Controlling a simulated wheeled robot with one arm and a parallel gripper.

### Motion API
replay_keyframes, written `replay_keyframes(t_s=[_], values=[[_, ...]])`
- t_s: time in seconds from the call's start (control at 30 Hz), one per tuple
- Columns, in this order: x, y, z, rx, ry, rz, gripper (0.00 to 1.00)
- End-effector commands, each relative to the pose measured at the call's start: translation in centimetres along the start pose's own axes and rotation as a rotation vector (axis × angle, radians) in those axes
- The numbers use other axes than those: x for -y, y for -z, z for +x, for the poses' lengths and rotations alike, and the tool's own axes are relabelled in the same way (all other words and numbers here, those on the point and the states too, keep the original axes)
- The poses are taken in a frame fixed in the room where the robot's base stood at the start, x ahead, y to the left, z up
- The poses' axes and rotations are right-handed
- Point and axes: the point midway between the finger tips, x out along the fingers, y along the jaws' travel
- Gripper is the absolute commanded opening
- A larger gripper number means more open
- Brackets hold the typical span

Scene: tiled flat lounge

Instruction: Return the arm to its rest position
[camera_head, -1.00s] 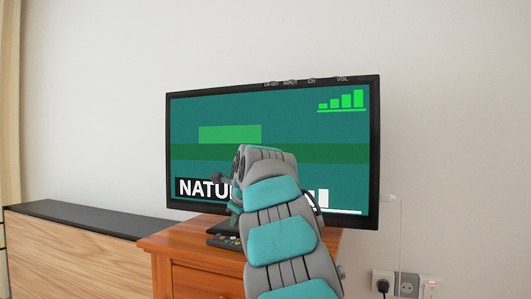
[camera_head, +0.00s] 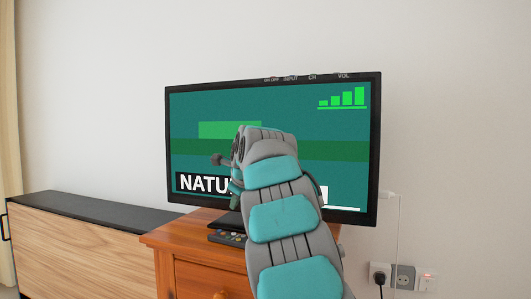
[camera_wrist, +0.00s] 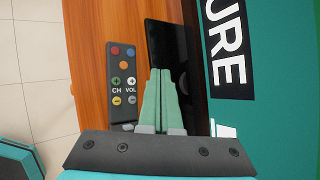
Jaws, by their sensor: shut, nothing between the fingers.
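My arm (camera_head: 283,215) reaches up and forward in front of the television in the head view, bent at its upper part. My gripper shows in the wrist view (camera_wrist: 162,75), with its two green fingers together and nothing between them. It points toward the television's black stand (camera_wrist: 165,50), above the wooden cabinet top. In the head view the gripper is mostly hidden behind the arm; only a small part shows at its left.
The television (camera_head: 270,125) stands on a wooden cabinet (camera_head: 190,255). A remote control (camera_head: 227,238) lies on the cabinet top; it also shows left of my fingers in the wrist view (camera_wrist: 122,85). A low sideboard (camera_head: 80,245) is at left, wall sockets (camera_head: 403,277) at right.

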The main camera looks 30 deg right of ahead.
Motion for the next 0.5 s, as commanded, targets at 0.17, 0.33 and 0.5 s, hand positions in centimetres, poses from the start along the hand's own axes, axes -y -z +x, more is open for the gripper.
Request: replay_keyframes(t_s=[0.17, 0.33, 0.5], values=[[0.0, 0.0, -0.01, 0.0, 0.0, 0.0, 0.0], [0.0, 0.01, 0.0, 0.0, 0.0, 0.0, 0.0], [-0.61, 0.27, -0.14, -0.01, -0.009, -0.028, 0.0]])
